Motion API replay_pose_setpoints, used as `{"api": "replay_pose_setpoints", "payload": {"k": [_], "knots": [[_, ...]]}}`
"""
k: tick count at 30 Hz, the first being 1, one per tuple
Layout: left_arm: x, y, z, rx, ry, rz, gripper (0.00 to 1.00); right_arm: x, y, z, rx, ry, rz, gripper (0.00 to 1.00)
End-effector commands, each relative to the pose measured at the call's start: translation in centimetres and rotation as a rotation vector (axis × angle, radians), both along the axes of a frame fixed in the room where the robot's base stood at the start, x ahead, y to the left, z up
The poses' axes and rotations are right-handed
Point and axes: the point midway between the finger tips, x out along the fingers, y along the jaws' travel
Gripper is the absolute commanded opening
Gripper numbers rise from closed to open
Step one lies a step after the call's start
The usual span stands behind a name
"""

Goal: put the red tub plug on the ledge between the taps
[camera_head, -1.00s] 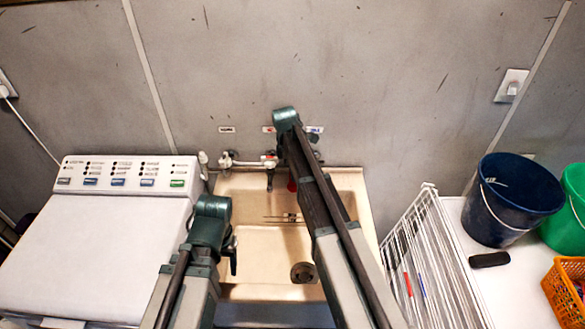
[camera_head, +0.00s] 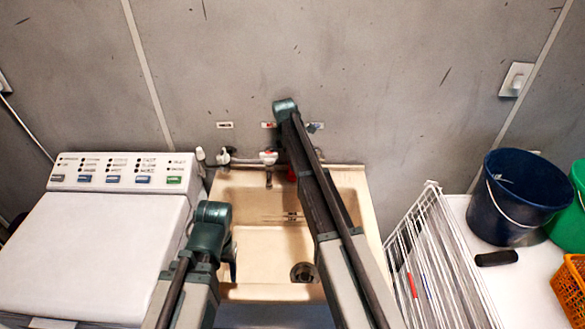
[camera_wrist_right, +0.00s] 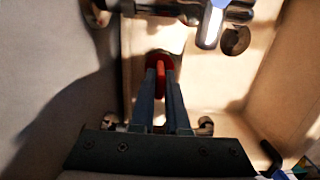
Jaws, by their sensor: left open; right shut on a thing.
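The red tub plug (camera_wrist_right: 157,63) is between the fingertips of my right gripper (camera_wrist_right: 160,78), which is shut on it, in the right wrist view. A small bit of red, probably the plug, shows beside my right arm in the head view (camera_head: 291,175). The taps stand at the back of the beige sink; one tap (camera_head: 268,158) shows left of my arm, and a blue-marked tap (camera_wrist_right: 213,22) shows in the wrist view. The back ledge (camera_head: 345,167) is partly hidden by my arm. I cannot tell whether the plug touches it. My left gripper (camera_head: 232,258) is open over the sink's left side.
A white washing machine (camera_head: 95,250) stands left of the sink. A white wire rack (camera_head: 430,250), a dark blue bucket (camera_head: 515,200), a green bucket (camera_head: 570,225) and an orange basket (camera_head: 572,285) are on the right.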

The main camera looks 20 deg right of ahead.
Motion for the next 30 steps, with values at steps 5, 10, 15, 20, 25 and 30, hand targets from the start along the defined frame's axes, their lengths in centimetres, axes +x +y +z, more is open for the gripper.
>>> {"api": "replay_pose_setpoints", "payload": {"k": [5,10,15,20,25,30], "knots": [[0.00,0.00,0.15,0.000,0.000,0.000,0.61,0.00,0.01,0.15,0.000,0.000,0.000,0.00],[0.00,0.00,-0.33,0.000,0.000,0.000,0.61,0.00,0.01,-0.33,0.000,0.000,0.000,0.00],[0.00,-0.01,-0.15,0.000,0.000,0.000,0.61,0.00,0.01,-0.15,0.000,0.000,0.000,0.42],[0.00,0.00,-0.15,0.000,0.000,0.000,0.61,-0.01,0.01,-0.15,0.000,0.000,0.000,0.43],[-0.01,0.00,-0.08,0.000,0.000,0.000,0.61,0.00,0.01,-0.08,0.000,0.000,0.000,0.43],[-0.01,0.00,0.59,0.000,0.000,0.000,0.61,0.01,0.03,0.59,0.000,0.000,0.000,0.43]]}}
